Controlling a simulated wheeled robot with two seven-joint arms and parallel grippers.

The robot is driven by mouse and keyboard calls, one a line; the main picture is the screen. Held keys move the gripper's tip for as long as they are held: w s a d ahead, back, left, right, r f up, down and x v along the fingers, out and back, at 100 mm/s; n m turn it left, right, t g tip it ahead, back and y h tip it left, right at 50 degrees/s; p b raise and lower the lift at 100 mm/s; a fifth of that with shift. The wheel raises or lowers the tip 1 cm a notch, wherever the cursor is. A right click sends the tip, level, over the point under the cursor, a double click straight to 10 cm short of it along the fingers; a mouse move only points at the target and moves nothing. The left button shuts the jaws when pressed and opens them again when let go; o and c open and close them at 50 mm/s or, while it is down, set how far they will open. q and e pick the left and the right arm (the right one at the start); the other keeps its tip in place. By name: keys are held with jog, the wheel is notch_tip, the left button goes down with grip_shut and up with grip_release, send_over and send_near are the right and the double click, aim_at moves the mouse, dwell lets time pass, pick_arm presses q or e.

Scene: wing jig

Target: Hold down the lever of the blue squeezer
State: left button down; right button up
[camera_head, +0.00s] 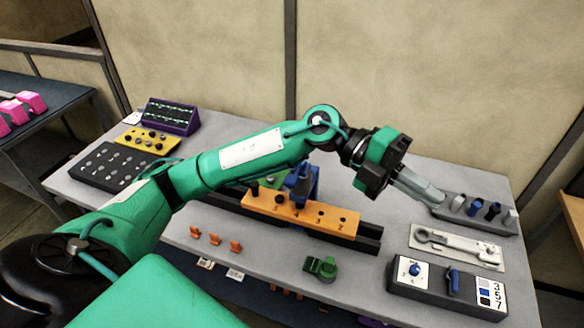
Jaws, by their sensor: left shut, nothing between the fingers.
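A blue upright device (313,183), which looks like the blue squeezer, stands behind the orange drilled bar (288,211) in the middle of the table. My left arm passes over and in front of part of it, and its lever cannot be made out clearly. My left gripper (436,197) is shut and empty. It is well to the right of the blue device, with its grey fingers pointing right and down at the left end of a dark rack (468,220). Whether the fingertips touch the rack cannot be told. My right gripper is out of view.
The rack holds several blue, black and grey pieces. In front lie a pale plate with a wrench shape (458,246) and a control box (437,297). A green clamp (320,268) and small orange pieces (214,239) lie nearer. Panels (171,115) stand back left.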

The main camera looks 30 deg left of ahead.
pick_arm(q)
jog(key=w+a+f+y, duration=0.2)
jog(key=a+f+y, duration=0.1)
jog(key=a+y, duration=0.3)
notch_tip(320, 180, up, 4)
jog(key=n+t+y, duration=0.2)
jog(key=n+y, duration=0.2)
jog(key=y, duration=0.6)
send_over(292, 179)
jog(key=shift+a+f, duration=0.1)
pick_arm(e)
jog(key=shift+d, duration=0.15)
pick_arm(q)
jog(key=shift+f, duration=0.15)
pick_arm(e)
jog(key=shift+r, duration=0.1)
pick_arm(q)
notch_tip(292, 179, down, 12)
jog(key=p, duration=0.5)
jog(key=shift+f+p, duration=0.2)
jog(key=shift+p, duration=0.2)
jog(key=shift+f+m, duration=0.3)
jog(key=shift+f, duration=0.4)
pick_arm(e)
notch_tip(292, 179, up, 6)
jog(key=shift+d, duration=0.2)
